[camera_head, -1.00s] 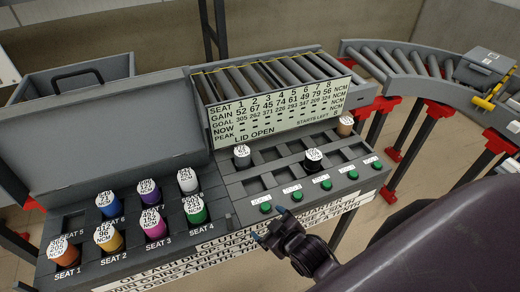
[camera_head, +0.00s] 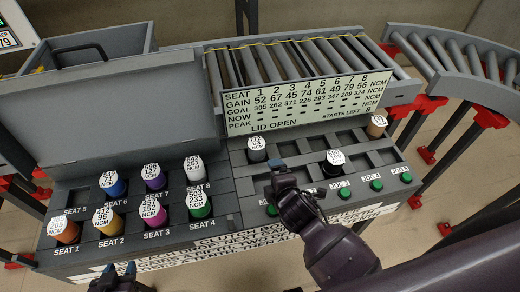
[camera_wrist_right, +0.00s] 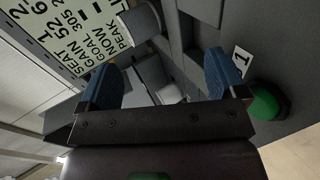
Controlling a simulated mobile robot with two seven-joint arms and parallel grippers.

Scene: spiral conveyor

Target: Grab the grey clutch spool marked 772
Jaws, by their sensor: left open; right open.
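The grey spool (camera_head: 257,150), whose white top label appears to read 772, stands upright in the back-left slot of the tray right of the lid. My right gripper (camera_head: 282,180) is open and empty, just in front and to the right of it, over the front-left slots. In the right wrist view, the open blue fingers (camera_wrist_right: 164,78) have nothing between them. A grey cylinder, apparently that spool (camera_wrist_right: 140,20), is beyond them at the top. My left gripper (camera_head: 120,269) is open at the lower left edge, in front of the seat rack.
A black spool (camera_head: 334,162) and a tan spool (camera_head: 376,127) share the tray. Several coloured spools stand in the seat rack at left, below the raised lid (camera_head: 110,115). Green jog buttons (camera_head: 345,193) line the tray's front. The display board (camera_head: 305,100) rises behind.

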